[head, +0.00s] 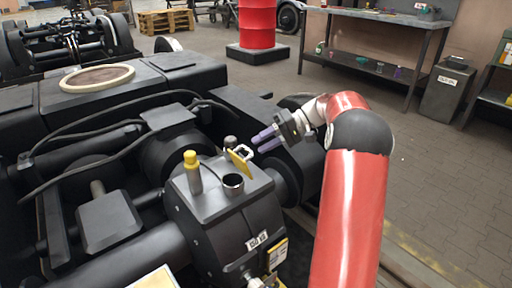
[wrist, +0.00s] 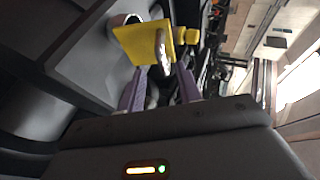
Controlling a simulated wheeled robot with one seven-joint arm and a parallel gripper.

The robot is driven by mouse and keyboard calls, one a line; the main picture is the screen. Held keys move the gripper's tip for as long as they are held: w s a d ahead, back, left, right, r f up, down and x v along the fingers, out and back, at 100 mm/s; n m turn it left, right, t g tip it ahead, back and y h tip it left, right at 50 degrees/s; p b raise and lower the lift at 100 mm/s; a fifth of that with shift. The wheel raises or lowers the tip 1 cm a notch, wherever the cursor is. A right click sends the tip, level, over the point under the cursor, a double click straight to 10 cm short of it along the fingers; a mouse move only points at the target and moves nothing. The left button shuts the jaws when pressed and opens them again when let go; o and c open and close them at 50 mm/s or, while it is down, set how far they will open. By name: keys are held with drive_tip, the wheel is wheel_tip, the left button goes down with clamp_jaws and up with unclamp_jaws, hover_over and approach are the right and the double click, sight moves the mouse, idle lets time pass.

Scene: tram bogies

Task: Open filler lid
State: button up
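The yellow filler lid (head: 241,161) stands raised and tilted beside the dark round filler opening (head: 233,183) on top of the black gearbox housing (head: 215,203). The opening is uncovered. A pale loop or tab shows at the lid's edge. My gripper (head: 257,146) is just right of the lid, its two purple fingers apart with nothing between them in the head view. In the wrist view the lid (wrist: 143,42) lies ahead of my fingertips (wrist: 159,77), with its pale tab in line with the gap. I cannot tell whether a finger touches the lid.
A yellow-capped post (head: 193,172) stands left of the opening, and a dark knob (head: 231,142) is behind it. Black hoses (head: 100,152) and the bogie frame surround the housing. A workbench (head: 380,20) and a grey bin (head: 447,92) stand at the back right. Floor (head: 440,180) is clear at right.

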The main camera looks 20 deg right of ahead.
drive_tip(key=v, duration=0.4)
drive_tip(key=shift+d, duration=0.3)
drive_tip(key=s+a+r+m+h, duration=0.1)
drive_tip(key=s+a+r+h, duration=0.1)
drive_tip(key=s+a+h, duration=0.35)
drive_tip(key=s+a+r+h, duration=0.2)
drive_tip(key=s+a, duration=0.4)
drive_tip(key=a, duration=0.2)
drive_tip(key=s+a+f+t+h, duration=0.1)
drive_tip(key=s+f+t+h, duration=0.1)
drive_tip(key=s, duration=0.7)
drive_tip(key=s+a+f+t+h, duration=0.1)
drive_tip(key=s+f+t+h, duration=0.1)
drive_tip(key=s, duration=0.7)
drive_tip(key=shift+s+a+f+h, duration=0.25)
drive_tip(key=shift+a+f+h, duration=0.1)
drive_tip(key=shift+f+h, duration=0.2)
